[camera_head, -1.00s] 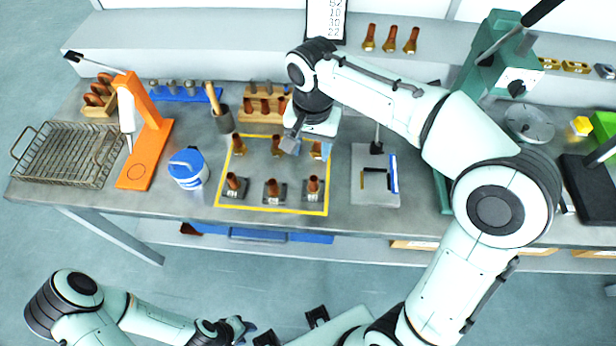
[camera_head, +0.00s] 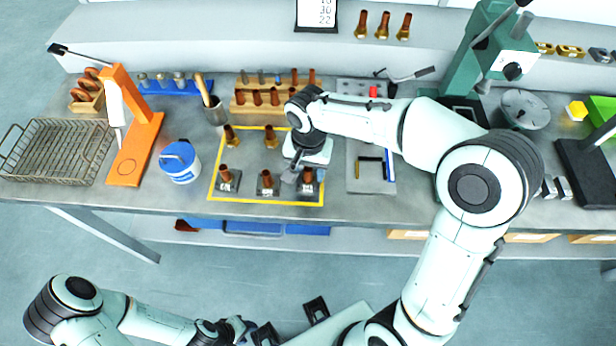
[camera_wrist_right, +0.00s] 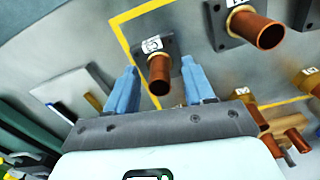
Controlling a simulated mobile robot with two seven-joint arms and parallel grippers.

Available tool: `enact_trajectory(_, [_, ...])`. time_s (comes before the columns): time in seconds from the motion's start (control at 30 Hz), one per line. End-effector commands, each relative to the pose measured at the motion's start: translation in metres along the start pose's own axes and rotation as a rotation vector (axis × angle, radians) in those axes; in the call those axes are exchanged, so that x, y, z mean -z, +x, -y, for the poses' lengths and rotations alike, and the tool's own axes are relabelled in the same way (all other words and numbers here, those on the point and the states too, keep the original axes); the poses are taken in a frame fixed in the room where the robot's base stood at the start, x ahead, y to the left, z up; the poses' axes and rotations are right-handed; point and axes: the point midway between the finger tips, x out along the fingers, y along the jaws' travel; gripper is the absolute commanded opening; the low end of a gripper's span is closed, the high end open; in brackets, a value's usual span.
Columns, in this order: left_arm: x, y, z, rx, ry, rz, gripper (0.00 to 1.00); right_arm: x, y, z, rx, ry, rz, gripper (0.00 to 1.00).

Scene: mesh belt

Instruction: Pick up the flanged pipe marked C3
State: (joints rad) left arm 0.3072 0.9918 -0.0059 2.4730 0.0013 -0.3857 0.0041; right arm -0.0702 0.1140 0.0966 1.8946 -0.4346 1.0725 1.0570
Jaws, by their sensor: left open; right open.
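A copper flanged pipe (camera_head: 308,175) stands upright on a dark square base at the front right of the yellow-outlined area. It also shows in the right wrist view (camera_wrist_right: 159,72), with a white tag on its flange that appears to read C3. My right gripper (camera_head: 298,172) is open beside and above this pipe. In the right wrist view its two blue-grey fingers (camera_wrist_right: 160,66) lie either side of the pipe, apart from it. My left gripper (camera_head: 242,328) is open and empty, away from the bench at the bottom.
Two more flanged pipes stand in the front row, at the middle (camera_head: 267,179) and left (camera_head: 227,174). Copper pipes (camera_head: 271,138) stand behind them. A blue-white tub (camera_head: 181,163) and an orange stand (camera_head: 137,148) are to the left. A grey plate (camera_head: 365,180) lies to the right.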

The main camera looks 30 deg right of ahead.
Motion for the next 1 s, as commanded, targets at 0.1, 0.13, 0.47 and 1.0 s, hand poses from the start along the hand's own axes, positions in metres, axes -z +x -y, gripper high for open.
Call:
enact_trajectory(0.1, [0.000,0.000,0.000,0.000,0.000,0.000,0.43,0.000,0.000,0.000,0.000,0.000,0.000,0.53])
enact_trajectory(0.13, [0.000,0.000,0.000,0.000,0.000,0.000,0.43,0.000,0.000,0.000,0.000,0.000,0.000,0.43])
enact_trajectory(0.47, [0.000,0.000,0.000,0.000,0.000,0.000,0.43,0.000,-0.001,0.000,0.001,0.000,-0.001,0.00])
enact_trajectory(1.0, [0.003,-0.009,-0.004,-0.002,0.002,-0.005,0.43,0.001,-0.057,0.002,0.007,0.001,-0.006,0.00])
